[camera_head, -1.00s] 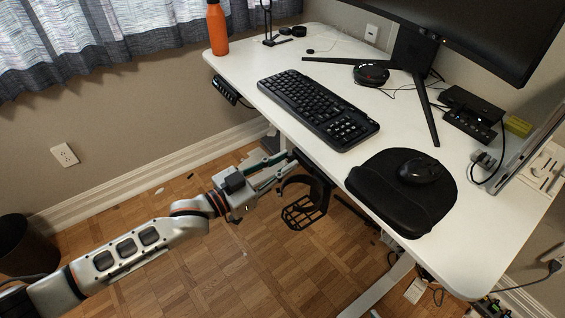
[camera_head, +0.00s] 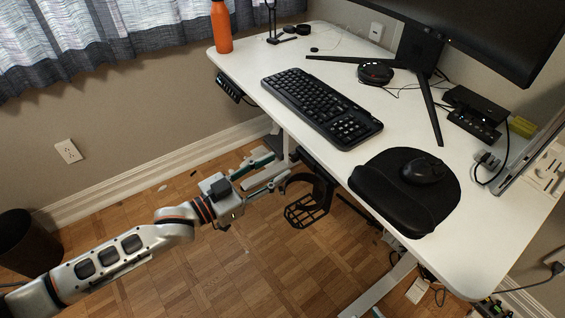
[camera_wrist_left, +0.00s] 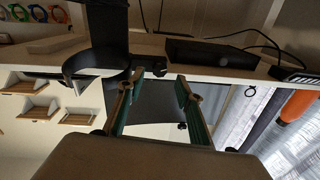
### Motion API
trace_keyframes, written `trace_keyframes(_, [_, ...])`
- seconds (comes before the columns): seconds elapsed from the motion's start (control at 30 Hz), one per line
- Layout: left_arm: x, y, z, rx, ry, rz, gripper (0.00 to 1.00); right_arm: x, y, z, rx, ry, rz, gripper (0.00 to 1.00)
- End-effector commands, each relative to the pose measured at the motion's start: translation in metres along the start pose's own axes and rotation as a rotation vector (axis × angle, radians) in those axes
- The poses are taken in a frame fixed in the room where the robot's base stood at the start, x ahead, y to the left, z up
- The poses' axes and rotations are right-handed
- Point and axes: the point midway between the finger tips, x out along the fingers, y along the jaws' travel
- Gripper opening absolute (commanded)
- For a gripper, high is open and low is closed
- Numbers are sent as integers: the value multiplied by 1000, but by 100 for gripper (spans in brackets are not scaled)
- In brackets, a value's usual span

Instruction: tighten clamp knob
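A black cup holder with a basket-like base (camera_head: 307,207) hangs at the desk's near-left edge. Its ring (camera_wrist_left: 95,64) shows in the left wrist view. A small dark knob-like part (camera_wrist_left: 158,68) shows beside the ring, just beyond the fingertips; I cannot tell for sure that it is the clamp knob. In the head view the clamp knob is hidden under the desk edge. My left gripper (camera_head: 279,167) is open and empty, next to the holder below the desk edge. Its two green-sided fingers (camera_wrist_left: 157,82) are spread apart in the left wrist view. My right gripper is not in view.
The white desk (camera_head: 300,145) carries a keyboard (camera_head: 322,108), a black mouse pad (camera_head: 400,192), a mouse (camera_head: 424,170) and an orange bottle (camera_head: 221,28). A desk control panel (camera_head: 228,88) hangs under the left edge. The floor around my left arm is mostly clear.

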Motion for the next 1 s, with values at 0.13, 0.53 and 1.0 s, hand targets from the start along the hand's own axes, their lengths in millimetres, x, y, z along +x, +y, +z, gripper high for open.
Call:
trace_keyframes(0.13, [-22,0,1,0,-2,0,36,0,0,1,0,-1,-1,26])
trace_keyframes(0.53, [-40,0,0,1,0,0,36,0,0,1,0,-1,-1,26])
trace_keyframes(1.0, [-38,-4,-16,17,12,-1,36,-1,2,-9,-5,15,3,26])
